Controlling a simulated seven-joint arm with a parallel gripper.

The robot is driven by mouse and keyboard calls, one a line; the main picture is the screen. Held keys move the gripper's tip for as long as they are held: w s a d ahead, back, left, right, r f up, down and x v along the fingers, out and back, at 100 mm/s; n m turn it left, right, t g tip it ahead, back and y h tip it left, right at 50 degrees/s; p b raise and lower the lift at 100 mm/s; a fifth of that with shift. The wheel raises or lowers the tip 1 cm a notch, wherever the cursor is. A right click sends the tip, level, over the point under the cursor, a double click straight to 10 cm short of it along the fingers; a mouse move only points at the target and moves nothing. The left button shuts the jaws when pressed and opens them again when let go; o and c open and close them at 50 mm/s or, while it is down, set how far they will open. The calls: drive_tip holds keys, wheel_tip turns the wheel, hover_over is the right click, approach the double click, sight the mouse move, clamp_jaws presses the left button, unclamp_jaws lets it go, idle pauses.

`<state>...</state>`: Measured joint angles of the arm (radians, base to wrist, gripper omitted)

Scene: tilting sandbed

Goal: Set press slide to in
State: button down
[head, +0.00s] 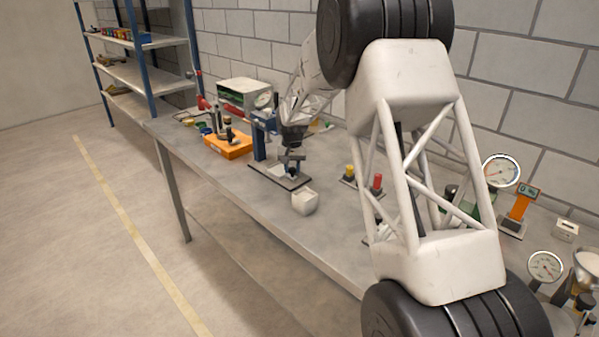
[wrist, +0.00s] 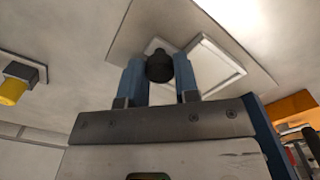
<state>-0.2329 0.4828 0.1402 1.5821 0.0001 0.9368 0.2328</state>
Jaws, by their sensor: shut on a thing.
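The press stands on the bench in the head view, with a blue column (head: 259,146) and a dark base plate (head: 262,175). A pale square tray (wrist: 216,68), apparently the slide, lies on the base in the wrist view. A black knob (wrist: 159,66), apparently the slide's handle, stands at the tray's edge. My gripper (wrist: 160,72) is shut on this knob, one blue finger on each side. In the head view my gripper (head: 292,160) is low in front of the column. How far the slide sits in is not clear.
A white cube-shaped object (head: 305,202) stands just in front of the press. An orange tray (head: 229,147) with tools is to the left. Yellow (head: 350,171) and red (head: 377,182) buttons are to the right. Gauges (head: 501,171) stand further right.

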drive_tip(key=shift+w+a, duration=1.05)
drive_tip(key=shift+w, duration=0.1)
drive_tip(key=c, duration=0.8)
unclamp_jaws()
drive_tip(key=shift+c, duration=0.2)
drive_tip(key=shift+r, duration=0.1)
wheel_tip(320, 180, up, 8)
